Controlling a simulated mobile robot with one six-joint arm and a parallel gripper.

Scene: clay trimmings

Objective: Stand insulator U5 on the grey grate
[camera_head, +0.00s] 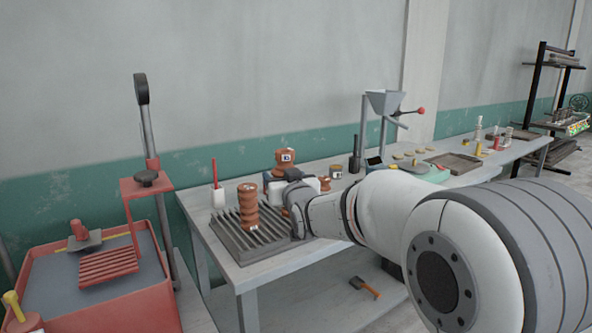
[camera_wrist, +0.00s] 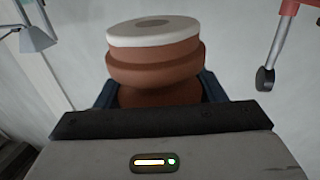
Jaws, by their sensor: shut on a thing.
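A brown ribbed insulator (camera_wrist: 155,65) with a pale end ring is between the jaws of my gripper (camera_wrist: 155,92) in the wrist view. In the head view my gripper (camera_head: 284,174) is shut on this insulator, whose brown upper part (camera_head: 286,156) shows above the jaws with a small white label. The label is too small to read. The held insulator looks roughly upright, over or just behind the far right part of the grey grate (camera_head: 228,236). Its lower part is largely hidden by my gripper. Another brown ribbed insulator (camera_head: 248,210) stands upright on the grate.
The grate lies at the near left end of a long grey table (camera_head: 255,277). A white pot with a red handle (camera_head: 217,193) stands behind it. Smaller brown pieces (camera_head: 325,183) lie beyond my gripper. A red machine (camera_head: 95,280) stands left of the table.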

